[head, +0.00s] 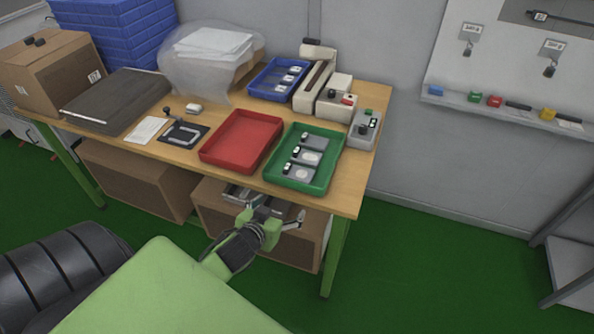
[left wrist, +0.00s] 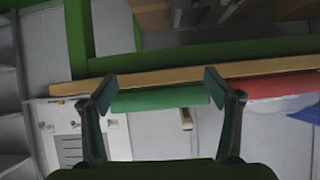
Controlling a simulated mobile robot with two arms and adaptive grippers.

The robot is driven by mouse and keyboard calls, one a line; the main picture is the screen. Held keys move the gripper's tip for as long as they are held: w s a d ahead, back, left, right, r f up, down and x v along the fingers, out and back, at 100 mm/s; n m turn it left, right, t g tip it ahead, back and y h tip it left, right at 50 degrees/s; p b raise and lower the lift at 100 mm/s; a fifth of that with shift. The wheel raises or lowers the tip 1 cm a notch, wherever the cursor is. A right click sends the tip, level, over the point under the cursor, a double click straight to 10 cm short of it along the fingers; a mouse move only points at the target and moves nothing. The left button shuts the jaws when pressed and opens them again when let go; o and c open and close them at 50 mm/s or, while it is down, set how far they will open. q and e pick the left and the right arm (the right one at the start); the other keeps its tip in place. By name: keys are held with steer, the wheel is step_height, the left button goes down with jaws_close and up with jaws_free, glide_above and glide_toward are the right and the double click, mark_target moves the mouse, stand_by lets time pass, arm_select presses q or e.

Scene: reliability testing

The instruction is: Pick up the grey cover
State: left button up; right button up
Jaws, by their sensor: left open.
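No single item is clearly the grey cover. Several small grey parts with black and white details (head: 308,158) lie in the green tray (head: 268,180), and similar grey parts (head: 287,77) lie in the blue tray (head: 251,88). A large flat dark grey case (head: 118,98) lies on the table's left. My left gripper (head: 268,206) is open at the table's front edge, nearer than the green tray and apart from these items. In the left wrist view its two fingers (left wrist: 160,88) are spread with nothing held, the green tray's side (left wrist: 160,99) behind them. My right gripper is not shown.
The wooden table (head: 345,190) also holds a red tray (head: 207,155), a clear bag of white sheets (head: 210,55) and small devices (head: 366,128) at right. Cardboard boxes (head: 135,180) stand below. A wall shelf (head: 500,112) is at right; green floor (head: 430,270) is clear.

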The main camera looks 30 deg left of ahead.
arm_select(q)
step_height(320, 180, up, 9)
steer(key=w+t, duration=0.1)
steer(key=t, duration=0.1)
glide_toward(303, 163)
steer(key=shift+w+a+r+n+p, duration=0.1)
steer(key=shift+w+a+n+p, duration=0.15)
steer(key=shift+w, duration=0.3)
steer(key=shift+d+f+p+x, duration=0.15)
steer(key=shift+p+x, duration=0.05)
steer(key=shift+x, duration=1.2)
steer(key=shift+d+f+p+x, duration=0.15)
steer(key=shift+x, duration=1.2)
steer(key=shift+s, duration=0.1)
steer(key=c, duration=1.2)
